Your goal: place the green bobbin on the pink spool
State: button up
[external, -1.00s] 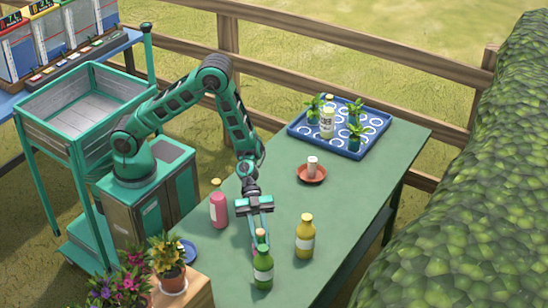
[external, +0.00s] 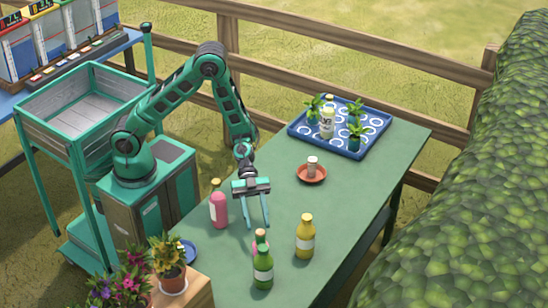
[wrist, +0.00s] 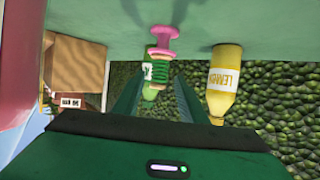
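The pink spool (wrist: 163,33) stands on the green table. The green bobbin (wrist: 159,72), ribbed like a coil, appears stacked on the spool's upper end, roughly in line with it; the wrist view shows the table at the top. In the external view the stack (external: 260,236) is small and partly hidden behind the green bottle, so its seating there is unclear. My gripper (external: 257,225) is open and empty, just above and behind the stack. In the wrist view its two fingers (wrist: 158,98) are apart, with the bobbin beyond the gap between them.
A green bottle (external: 263,268) stands just in front of the stack. A yellow lemon bottle (external: 305,238) is to the right, and a pink bottle (external: 219,208) is to the left. A red saucer (external: 311,178) and blue tray (external: 298,128) are farther back. The table's middle is clear.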

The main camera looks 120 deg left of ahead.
jog(key=v, duration=0.5)
jog(key=shift+s, duration=0.1)
dwell(0.3)
